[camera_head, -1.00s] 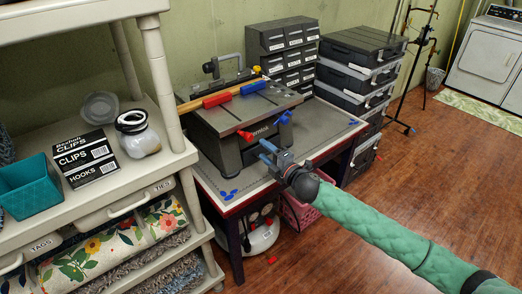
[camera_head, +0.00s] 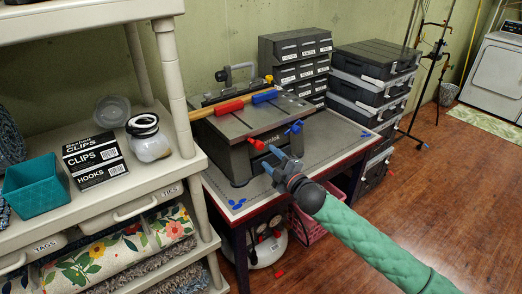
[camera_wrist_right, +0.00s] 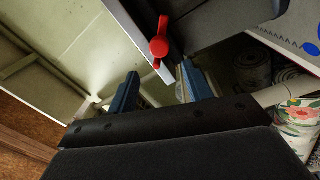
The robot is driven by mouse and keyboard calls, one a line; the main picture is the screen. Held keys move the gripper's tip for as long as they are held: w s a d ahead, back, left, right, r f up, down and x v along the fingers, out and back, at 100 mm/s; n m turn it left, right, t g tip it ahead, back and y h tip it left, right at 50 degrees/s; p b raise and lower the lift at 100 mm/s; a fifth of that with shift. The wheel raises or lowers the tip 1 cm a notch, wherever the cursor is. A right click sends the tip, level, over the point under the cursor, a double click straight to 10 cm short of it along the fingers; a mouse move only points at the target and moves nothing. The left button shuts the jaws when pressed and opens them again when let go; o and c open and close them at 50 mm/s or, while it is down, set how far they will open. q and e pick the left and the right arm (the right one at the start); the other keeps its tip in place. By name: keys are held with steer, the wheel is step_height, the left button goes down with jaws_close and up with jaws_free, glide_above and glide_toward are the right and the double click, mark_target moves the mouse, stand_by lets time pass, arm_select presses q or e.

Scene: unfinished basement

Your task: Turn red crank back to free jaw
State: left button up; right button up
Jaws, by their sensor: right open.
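The red crank (camera_head: 257,145) sticks out from the front of the dark grey workbench vise (camera_head: 238,160); it also shows in the right wrist view (camera_wrist_right: 159,45). A blue crank (camera_head: 294,127) is to its right. On top are a red jaw piece (camera_head: 229,107) and a blue jaw piece (camera_head: 265,97), alongside a thin wooden rod (camera_head: 203,112). My right gripper (camera_head: 272,160) is open and empty, just in front of and below the red crank. In the wrist view the crank lies just beyond the gap between the blue fingertips (camera_wrist_right: 158,85). My left gripper is not in view.
The vise stands on a red-edged table (camera_head: 325,150). A beige shelf (camera_head: 195,165) with a teal bin (camera_head: 35,187) and boxes is close on the left. Drawer units (camera_head: 296,45) and stacked black cases (camera_head: 372,65) stand behind. Open wooden floor (camera_head: 440,190) lies to the right.

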mark_target(261, 147)
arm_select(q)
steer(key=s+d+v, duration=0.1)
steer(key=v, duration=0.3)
arm_select(e)
steer(key=w+a+m, duration=0.1)
steer(key=w+m, duration=0.1)
steer(key=m, duration=0.1)
steer(key=w+a+m+p, duration=0.1)
steer(key=w+m, duration=0.1)
steer(key=m, duration=0.1)
steer(key=w+a+m+h+p, duration=0.1)
steer(key=w+m, duration=0.1)
steer(key=m, duration=0.2)
steer(key=shift+w, duration=0.1)
steer(key=shift+w+a, duration=0.4)
steer(key=shift+w, duration=0.05)
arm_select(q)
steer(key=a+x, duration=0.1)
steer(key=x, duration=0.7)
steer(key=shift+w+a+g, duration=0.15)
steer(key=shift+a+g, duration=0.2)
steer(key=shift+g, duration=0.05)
arm_select(e)
steer(key=shift+c, duration=0.4)
steer(key=c, duration=0.9)
